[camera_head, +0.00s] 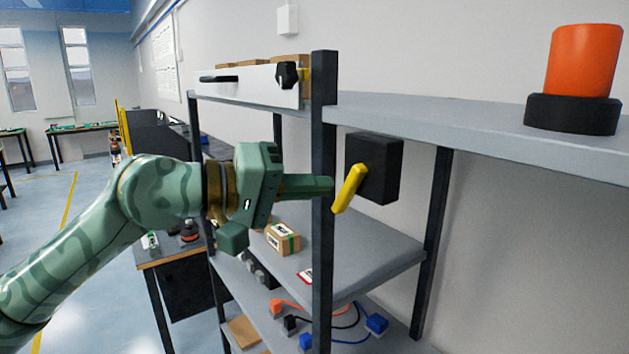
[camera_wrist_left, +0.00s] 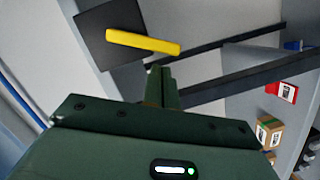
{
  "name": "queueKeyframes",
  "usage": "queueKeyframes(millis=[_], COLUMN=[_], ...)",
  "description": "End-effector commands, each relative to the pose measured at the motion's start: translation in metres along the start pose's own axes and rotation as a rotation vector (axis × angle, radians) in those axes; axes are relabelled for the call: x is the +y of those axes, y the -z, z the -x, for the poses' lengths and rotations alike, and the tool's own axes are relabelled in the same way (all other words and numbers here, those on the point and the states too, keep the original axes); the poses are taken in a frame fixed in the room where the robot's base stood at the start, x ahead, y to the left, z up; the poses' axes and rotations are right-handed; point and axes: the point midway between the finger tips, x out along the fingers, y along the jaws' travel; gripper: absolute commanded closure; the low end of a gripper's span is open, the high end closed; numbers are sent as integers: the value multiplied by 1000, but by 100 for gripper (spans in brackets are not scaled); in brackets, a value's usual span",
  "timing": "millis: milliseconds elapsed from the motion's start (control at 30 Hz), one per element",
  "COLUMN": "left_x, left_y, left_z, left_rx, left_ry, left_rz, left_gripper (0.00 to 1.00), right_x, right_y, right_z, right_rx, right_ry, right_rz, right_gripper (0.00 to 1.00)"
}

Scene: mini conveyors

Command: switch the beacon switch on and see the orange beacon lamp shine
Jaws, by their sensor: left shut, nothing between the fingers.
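The beacon switch is a black box (camera_head: 385,165) on the rack with a yellow lever (camera_head: 350,188) that slants down to the left in the head view. In the left wrist view the yellow lever (camera_wrist_left: 145,43) lies across the black box (camera_wrist_left: 98,32). My left gripper (camera_head: 333,187) is shut and empty, its fingertips close beside the lever. In the left wrist view the fingertips (camera_wrist_left: 160,72) appear just below the lever, with a small gap. The orange beacon lamp (camera_head: 583,60) stands on a black base (camera_head: 572,114); I see no clear glow. My right gripper is not in view.
The grey upper shelf (camera_head: 470,122) runs above the switch. The lower shelf (camera_head: 375,255) holds a small box (camera_head: 283,238). A white panel (camera_head: 250,87) with a black knob (camera_head: 287,75) is at upper left.

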Motion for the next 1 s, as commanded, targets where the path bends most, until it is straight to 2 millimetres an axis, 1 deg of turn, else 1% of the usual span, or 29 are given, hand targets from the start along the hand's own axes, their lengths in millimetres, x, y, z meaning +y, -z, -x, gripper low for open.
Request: queueKeyframes(millis=[167,533,733,1000], left_x=[0,0,-4,-6], left_y=[-8,-9,-10,-9], left_z=[-2,-2,-2,-2], left_rx=[0,1,1,1], left_ry=[-1,-2,-11,-21], left_rz=[1,3,39,78], left_gripper=[100,100,100,100], right_x=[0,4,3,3], right_y=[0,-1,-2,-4], right_z=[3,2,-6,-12], right_rx=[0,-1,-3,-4], right_ry=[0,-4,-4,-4], right_rz=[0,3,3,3], right_gripper=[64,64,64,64])
